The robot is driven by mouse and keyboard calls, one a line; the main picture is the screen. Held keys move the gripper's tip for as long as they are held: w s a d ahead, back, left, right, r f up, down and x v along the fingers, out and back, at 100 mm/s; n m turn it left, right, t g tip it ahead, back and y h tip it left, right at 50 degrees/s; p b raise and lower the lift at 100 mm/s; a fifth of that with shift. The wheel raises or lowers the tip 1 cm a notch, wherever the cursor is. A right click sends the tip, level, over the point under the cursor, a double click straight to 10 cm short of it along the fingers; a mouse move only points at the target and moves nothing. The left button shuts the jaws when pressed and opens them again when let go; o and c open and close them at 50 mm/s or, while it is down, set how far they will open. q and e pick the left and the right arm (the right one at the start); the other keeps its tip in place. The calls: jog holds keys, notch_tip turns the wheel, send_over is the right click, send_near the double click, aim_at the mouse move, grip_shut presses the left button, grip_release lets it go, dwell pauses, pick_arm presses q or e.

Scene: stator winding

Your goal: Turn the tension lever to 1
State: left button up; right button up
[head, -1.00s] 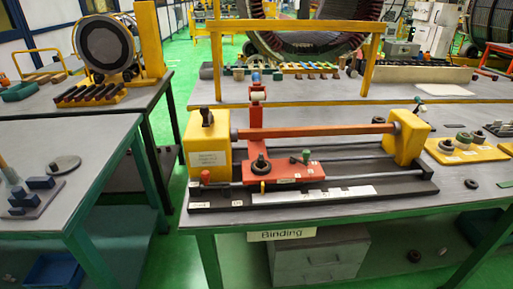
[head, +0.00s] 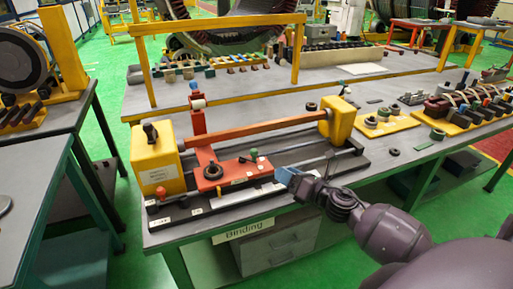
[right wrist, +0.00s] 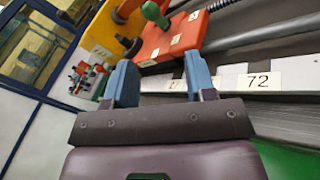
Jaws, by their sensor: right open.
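The red carriage (head: 228,174) sits on the black rails of the winding machine. A green-knobbed lever (head: 254,154), which looks like the tension lever, stands on its right part, with a black handwheel (head: 212,170) to its left. In the right wrist view the green lever (right wrist: 154,14) is at the top, near small white labels that I cannot read. My right gripper (head: 284,174) is open and empty, just right of the carriage and in front of the rails. In the right wrist view its blue fingers (right wrist: 160,74) are spread below the carriage, apart from the lever. My left gripper is not in view.
Yellow end blocks (head: 157,157) and (head: 340,118) carry a long orange bar (head: 258,130) behind the carriage. A white scale strip (right wrist: 235,78) with a 72 label (right wrist: 258,80) runs along the front. Yellow plates with parts (head: 385,124) lie to the right.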

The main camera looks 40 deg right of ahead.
aim_at(257, 152)
jog(key=w+a+n, duration=0.1)
jog(key=w, duration=0.2)
jog(key=w+r+n, duration=0.1)
jog(key=w, duration=0.3)
jog(key=w+a+r+n+y+p, duration=0.1)
jog(key=w+n, duration=0.1)
jog(key=w, duration=0.1)
jog(key=shift+w+a, duration=0.45)
jog(key=shift+w, duration=0.4)
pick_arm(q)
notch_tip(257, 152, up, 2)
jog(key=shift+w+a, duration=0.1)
pick_arm(e)
jog(key=shift+w, duration=0.15)
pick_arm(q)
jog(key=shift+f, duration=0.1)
